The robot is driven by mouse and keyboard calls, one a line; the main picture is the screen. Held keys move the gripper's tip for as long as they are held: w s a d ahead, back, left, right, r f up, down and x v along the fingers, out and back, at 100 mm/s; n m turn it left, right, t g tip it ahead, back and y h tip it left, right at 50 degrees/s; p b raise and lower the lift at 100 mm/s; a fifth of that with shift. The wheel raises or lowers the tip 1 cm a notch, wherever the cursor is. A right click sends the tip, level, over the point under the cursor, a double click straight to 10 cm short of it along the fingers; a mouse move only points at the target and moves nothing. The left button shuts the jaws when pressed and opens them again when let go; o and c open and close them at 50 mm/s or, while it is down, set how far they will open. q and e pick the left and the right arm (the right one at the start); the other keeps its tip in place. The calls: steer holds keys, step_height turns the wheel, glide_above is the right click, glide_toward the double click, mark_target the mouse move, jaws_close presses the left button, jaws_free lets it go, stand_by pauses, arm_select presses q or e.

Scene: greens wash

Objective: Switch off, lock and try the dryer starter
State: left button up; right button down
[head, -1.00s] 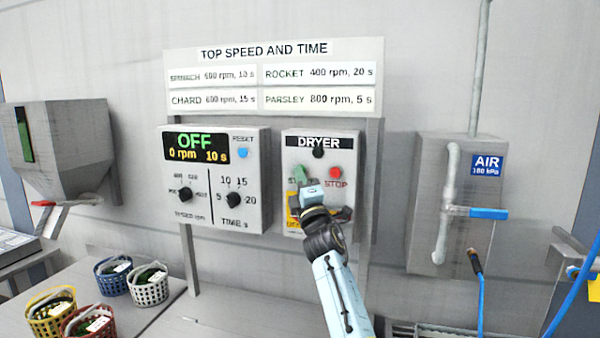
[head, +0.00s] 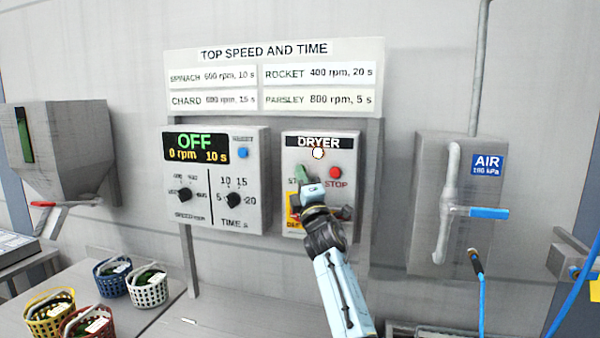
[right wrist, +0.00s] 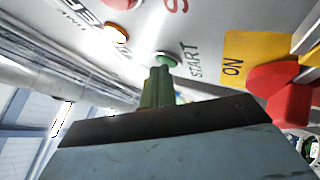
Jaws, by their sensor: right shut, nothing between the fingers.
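The dryer starter (head: 348,146) is a grey box on the wall panel, with a red STOP button (head: 336,172) and a lamp (head: 318,153) that glows white. My right gripper (head: 303,174) is shut and empty, its green fingertips at the START button. In the right wrist view the fingers (right wrist: 158,88) reach the green START button (right wrist: 166,59), apparently touching it. The red switch handle (right wrist: 283,97) is beside the yellow plate (right wrist: 245,58), near the word ON. In the head view my gripper hides most of the switch. My left gripper is not in view.
Left of the starter is a speed and time box (head: 254,180) whose display reads OFF. An air valve with a blue handle (head: 488,213) is to the right. Baskets of greens (head: 148,290) stand on the table at lower left.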

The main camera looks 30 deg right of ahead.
steer(key=shift+s, duration=0.1)
steer(key=shift+s+a+p, duration=0.4)
steer(key=shift+s+a, duration=0.05)
steer(key=shift+a, duration=0.2)
steer(key=s+a+p, duration=0.1)
steer(key=s+a, duration=0.2)
steer(key=shift+s+a+p, duration=0.15)
steer(key=shift+a+p, duration=0.2)
steer(key=shift+a, duration=0.05)
stand_by(0.8)
